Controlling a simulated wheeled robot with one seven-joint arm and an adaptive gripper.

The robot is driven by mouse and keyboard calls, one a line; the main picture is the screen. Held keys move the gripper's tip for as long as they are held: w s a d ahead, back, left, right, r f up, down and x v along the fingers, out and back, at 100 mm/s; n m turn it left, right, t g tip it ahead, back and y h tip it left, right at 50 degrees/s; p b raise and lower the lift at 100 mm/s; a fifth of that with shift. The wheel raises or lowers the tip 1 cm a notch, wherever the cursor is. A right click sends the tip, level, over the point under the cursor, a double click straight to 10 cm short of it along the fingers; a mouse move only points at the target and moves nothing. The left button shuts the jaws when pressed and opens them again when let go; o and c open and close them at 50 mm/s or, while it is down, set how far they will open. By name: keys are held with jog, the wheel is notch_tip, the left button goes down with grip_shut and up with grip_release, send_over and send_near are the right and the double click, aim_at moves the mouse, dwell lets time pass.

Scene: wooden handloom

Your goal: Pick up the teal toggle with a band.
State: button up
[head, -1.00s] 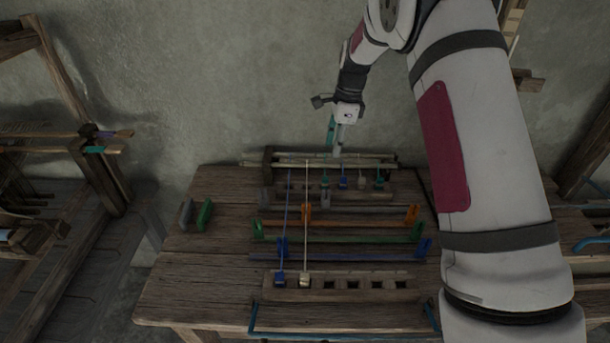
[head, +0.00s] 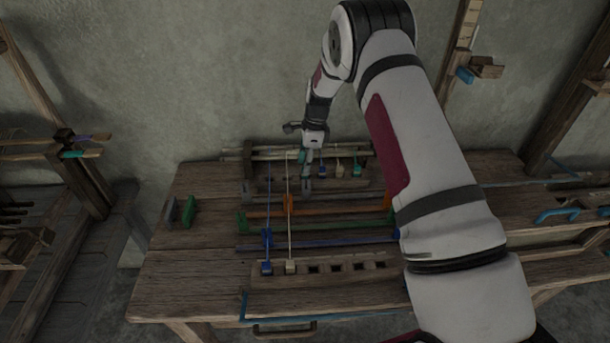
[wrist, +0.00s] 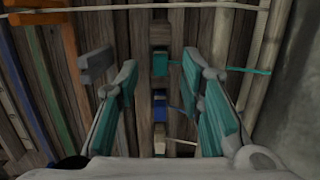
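A teal toggle (wrist: 160,62) sits in the back slotted rail, and a teal band runs from it to the right in the wrist view. My gripper (wrist: 162,70) is open, with a teal-padded finger on each side of the line of toggles and nothing held. The teal toggle shows between the fingertips, apart from both. In the head view my gripper (head: 306,180) is low over the left part of the back rail and hides this toggle. Another teal toggle (head: 358,170) stands at the rail's right; I cannot tell whether it has a band.
A blue toggle (wrist: 160,103) and a white toggle (wrist: 160,145) sit close by in the same row. A grey upright piece (wrist: 96,64) stands just left of the left finger. Orange (head: 340,208), green and blue bars and a front slotted block (head: 350,280) lie nearer.

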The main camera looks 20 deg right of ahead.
jog(key=shift+a+f, duration=0.15)
jog(key=shift+f, duration=0.65)
jog(key=shift+a+f, duration=0.15)
jog(key=shift+f, duration=0.6)
grip_shut()
notch_tip(320, 180, up, 10)
jog(key=shift+b, duration=0.6)
